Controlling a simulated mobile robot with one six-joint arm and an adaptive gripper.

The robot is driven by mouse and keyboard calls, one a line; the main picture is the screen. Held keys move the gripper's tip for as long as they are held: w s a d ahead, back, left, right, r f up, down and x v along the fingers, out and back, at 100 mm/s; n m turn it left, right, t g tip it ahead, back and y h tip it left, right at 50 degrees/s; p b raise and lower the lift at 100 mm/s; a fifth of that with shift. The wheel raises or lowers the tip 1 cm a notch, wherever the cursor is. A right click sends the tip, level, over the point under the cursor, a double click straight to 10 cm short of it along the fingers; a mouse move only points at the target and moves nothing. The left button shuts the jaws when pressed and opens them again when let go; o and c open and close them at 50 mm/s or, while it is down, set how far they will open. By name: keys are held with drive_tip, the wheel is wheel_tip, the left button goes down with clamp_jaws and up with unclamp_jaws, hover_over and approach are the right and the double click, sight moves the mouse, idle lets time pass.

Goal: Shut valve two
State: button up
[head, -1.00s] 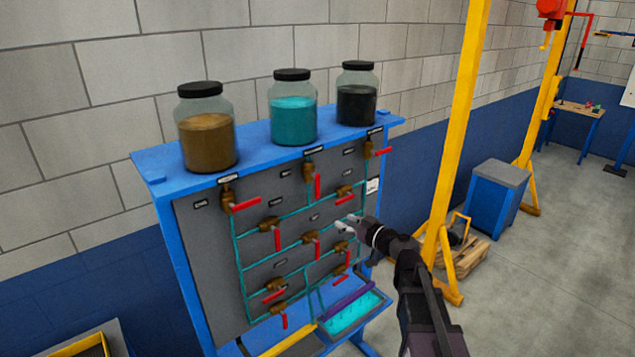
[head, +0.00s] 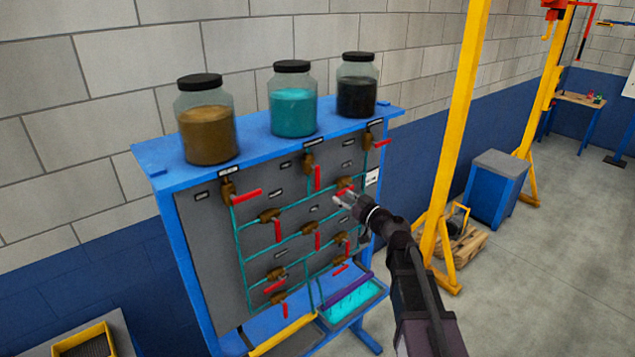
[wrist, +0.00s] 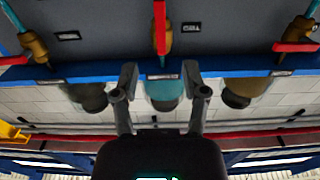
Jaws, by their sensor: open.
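The panel (head: 200,270) carries several brass valves with red lever handles. Its small labels are unreadable, so I cannot tell which valve is two. A valve below the teal jar has its red handle (head: 317,178) hanging down; in the wrist view, that handle (wrist: 160,25) shows upright, ahead between the fingers. The upper left valve's handle (head: 246,195) points out to the right. My gripper (head: 343,200) is open and empty in front of the panel's right part, partly covering a valve (head: 344,183) there. In the wrist view my gripper (wrist: 160,75) shows its two fingers spread.
Brown (head: 206,125), teal (head: 293,105) and dark (head: 357,88) jars stand on the blue top shelf (head: 255,150). A tray of teal liquid (head: 352,305) sits at the panel's foot. A yellow post (head: 458,140) rises right of my arm.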

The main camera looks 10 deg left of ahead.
sight(319, 182)
drive_tip(key=x, duration=1.2)
drive_tip(key=shift+a, duration=0.1)
clamp_jaws()
